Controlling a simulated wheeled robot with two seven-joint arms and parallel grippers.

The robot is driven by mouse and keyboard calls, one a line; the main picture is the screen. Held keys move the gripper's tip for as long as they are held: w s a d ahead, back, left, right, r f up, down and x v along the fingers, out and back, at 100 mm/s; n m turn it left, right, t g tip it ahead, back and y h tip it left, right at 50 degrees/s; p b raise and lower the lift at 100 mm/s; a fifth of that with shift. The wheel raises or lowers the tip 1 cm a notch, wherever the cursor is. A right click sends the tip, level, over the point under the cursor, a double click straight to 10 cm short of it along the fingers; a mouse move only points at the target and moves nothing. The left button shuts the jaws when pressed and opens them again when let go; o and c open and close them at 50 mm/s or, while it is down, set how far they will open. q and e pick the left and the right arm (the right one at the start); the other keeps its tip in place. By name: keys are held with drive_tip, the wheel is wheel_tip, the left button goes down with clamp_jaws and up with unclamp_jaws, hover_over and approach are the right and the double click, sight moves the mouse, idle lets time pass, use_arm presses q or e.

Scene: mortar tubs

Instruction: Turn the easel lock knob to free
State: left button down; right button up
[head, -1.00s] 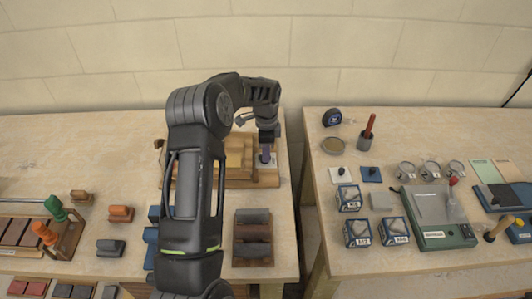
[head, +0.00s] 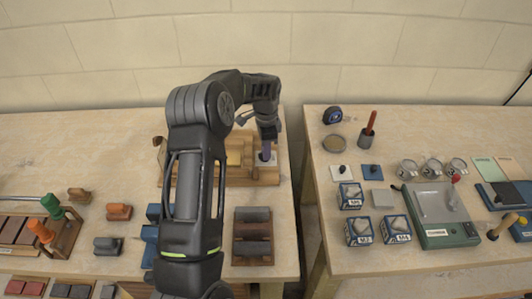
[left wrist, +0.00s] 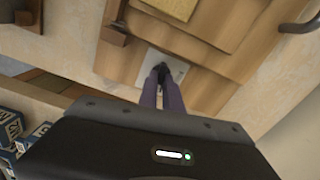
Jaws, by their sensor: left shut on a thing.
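The wooden easel (head: 240,177) lies on the left table near its right end, and its boards (left wrist: 220,62) fill the top of the left wrist view. A pale square plate (left wrist: 178,66) is set on the easel. The small dark lock knob (left wrist: 162,70) stands on this plate, between the tips of my left gripper (left wrist: 162,78). The purple fingers are shut on the knob and hide part of it. In the head view my left gripper (head: 266,148) reaches down at the easel's right end. The knob's pointing direction cannot be told. My right gripper is not in view.
A rack of grey and brown blocks (head: 253,237) stands in front of the easel. A gap separates the left table from the right table (head: 320,235), which holds jars, labelled boxes and a green-framed board (head: 440,215). My left arm hides part of the left table.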

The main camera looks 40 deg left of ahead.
use_arm(q)
drive_tip(key=n+b, duration=0.2)
drive_tip(key=n, duration=0.1)
drive_tip(key=shift+w+f, duration=0.1)
drive_tip(key=n+b, duration=0.1)
drive_tip(key=n, duration=0.3)
drive_tip(key=shift+a+b, duration=0.1)
drive_tip(key=shift+b, duration=0.2)
drive_tip(key=n+b, duration=0.1)
drive_tip(key=n, duration=0.3)
drive_tip(key=shift+a+n, duration=0.1)
drive_tip(key=shift+n, duration=0.2)
drive_tip(key=n, duration=0.4)
drive_tip(key=shift+b, duration=0.3)
drive_tip(key=shift+a, duration=0.1)
drive_tip(key=c, duration=1.5)
unclamp_jaws()
drive_tip(key=shift+r, duration=0.2)
